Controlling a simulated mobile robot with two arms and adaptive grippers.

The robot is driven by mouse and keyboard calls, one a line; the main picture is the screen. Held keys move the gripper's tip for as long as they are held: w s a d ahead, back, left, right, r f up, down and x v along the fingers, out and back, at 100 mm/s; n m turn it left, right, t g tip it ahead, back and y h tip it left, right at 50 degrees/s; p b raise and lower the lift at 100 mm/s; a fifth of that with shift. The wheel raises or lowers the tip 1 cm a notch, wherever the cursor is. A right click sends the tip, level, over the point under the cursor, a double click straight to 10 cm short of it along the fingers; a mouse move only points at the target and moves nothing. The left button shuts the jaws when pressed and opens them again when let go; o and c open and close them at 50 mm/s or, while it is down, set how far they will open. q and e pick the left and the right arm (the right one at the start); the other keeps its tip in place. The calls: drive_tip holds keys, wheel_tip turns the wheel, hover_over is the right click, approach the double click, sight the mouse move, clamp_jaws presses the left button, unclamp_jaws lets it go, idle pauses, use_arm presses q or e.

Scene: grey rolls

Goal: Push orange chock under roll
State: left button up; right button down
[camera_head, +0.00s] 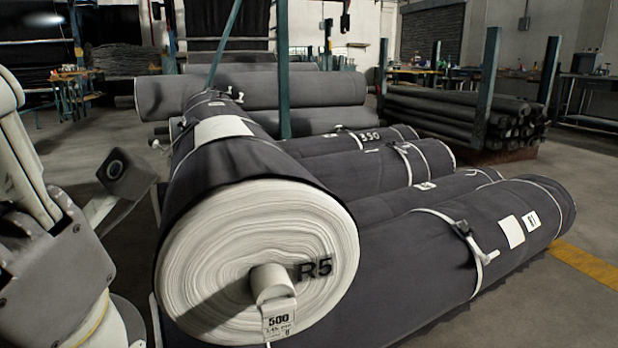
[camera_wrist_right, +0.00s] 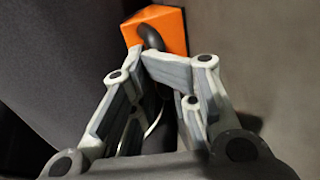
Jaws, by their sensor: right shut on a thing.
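The orange chock (camera_wrist_right: 160,27) shows at the top middle of the right wrist view, with a dark curved handle on its near face. My right gripper (camera_wrist_right: 148,62) is shut on this handle, and its fingers partly hide it. A dark grey roll surface (camera_wrist_right: 60,70) fills the left of that view, right beside the chock; whether they touch is unclear. In the head view a large dark roll marked R5 (camera_head: 255,260) points its pale end at me. The chock and my right gripper do not show there. My left arm is at the left edge, its gripper out of sight.
More strapped dark rolls (camera_head: 480,240) lie side by side to the right of R5. Grey rolls (camera_head: 250,92) lie behind. Teal posts (camera_head: 488,80) stand by a stack of thin rolls (camera_head: 450,112). Floor is free at right, with a yellow stripe (camera_head: 588,264).

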drive_tip(key=shift+s+d, duration=0.5)
drive_tip(key=shift+s, duration=0.4)
drive_tip(key=shift+s+d, duration=0.5)
drive_tip(key=shift+s, duration=0.35)
drive_tip(key=shift+s, duration=0.1)
